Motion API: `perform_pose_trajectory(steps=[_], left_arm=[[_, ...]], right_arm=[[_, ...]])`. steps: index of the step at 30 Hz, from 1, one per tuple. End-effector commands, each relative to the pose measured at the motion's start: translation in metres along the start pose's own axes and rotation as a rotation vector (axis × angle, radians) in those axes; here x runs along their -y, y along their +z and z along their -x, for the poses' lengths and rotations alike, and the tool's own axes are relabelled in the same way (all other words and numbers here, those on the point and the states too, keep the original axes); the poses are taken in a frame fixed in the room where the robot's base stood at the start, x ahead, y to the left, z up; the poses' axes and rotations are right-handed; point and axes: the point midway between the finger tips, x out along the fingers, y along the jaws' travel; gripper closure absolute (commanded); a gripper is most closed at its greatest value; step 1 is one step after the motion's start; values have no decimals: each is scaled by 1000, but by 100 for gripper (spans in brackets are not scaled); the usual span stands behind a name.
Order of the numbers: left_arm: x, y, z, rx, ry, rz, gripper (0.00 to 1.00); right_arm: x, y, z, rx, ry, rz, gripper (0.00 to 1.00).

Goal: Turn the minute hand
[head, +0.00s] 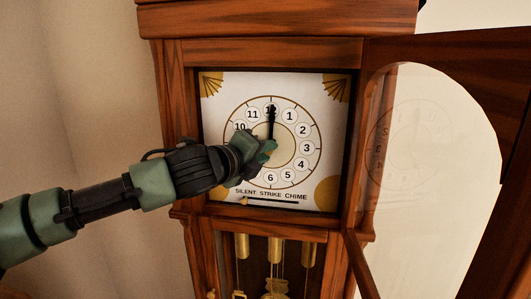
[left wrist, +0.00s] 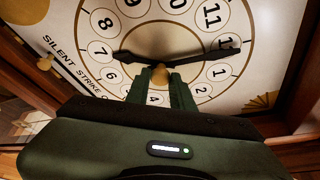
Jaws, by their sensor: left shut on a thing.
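The clock's white dial (head: 296,147) has a ring of numbers and sits in a wooden case. A black hand (head: 271,122) points straight up at 12; I take it for the minute hand. In the left wrist view, black hands (left wrist: 200,53) run from near 12 across the centre towards 7. My left gripper (head: 268,150) is at the dial's centre and covers it in the head view. In the left wrist view its fingers (left wrist: 160,82) are shut on a gold knob (left wrist: 160,75) at the centre, by the hands. My right gripper is out of view.
The clock's glazed door (head: 440,150) stands open on the right. Brass weights (head: 279,250) hang in the case below the dial. A SILENT STRIKE CHIME slider (head: 270,203) is under the dial. The space left of the case is clear wall.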

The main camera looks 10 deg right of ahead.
Motion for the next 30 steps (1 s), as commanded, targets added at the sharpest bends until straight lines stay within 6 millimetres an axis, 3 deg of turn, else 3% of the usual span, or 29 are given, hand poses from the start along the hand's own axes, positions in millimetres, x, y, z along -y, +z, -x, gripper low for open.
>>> perform_pose_trajectory(steps=[1,13,14,16,26,30], left_arm=[[5,10,2,17,-5,-7,100],[6,10,2,18,-6,-13,100],[7,10,2,18,-6,-13,71],[7,10,2,16,-6,-13,55],[3,4,2,7,-2,-11,55],[0,4,16,8,-2,-11,55]], right_arm=[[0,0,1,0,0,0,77],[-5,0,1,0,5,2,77],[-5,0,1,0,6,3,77],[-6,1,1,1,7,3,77],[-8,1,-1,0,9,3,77],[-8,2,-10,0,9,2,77]])
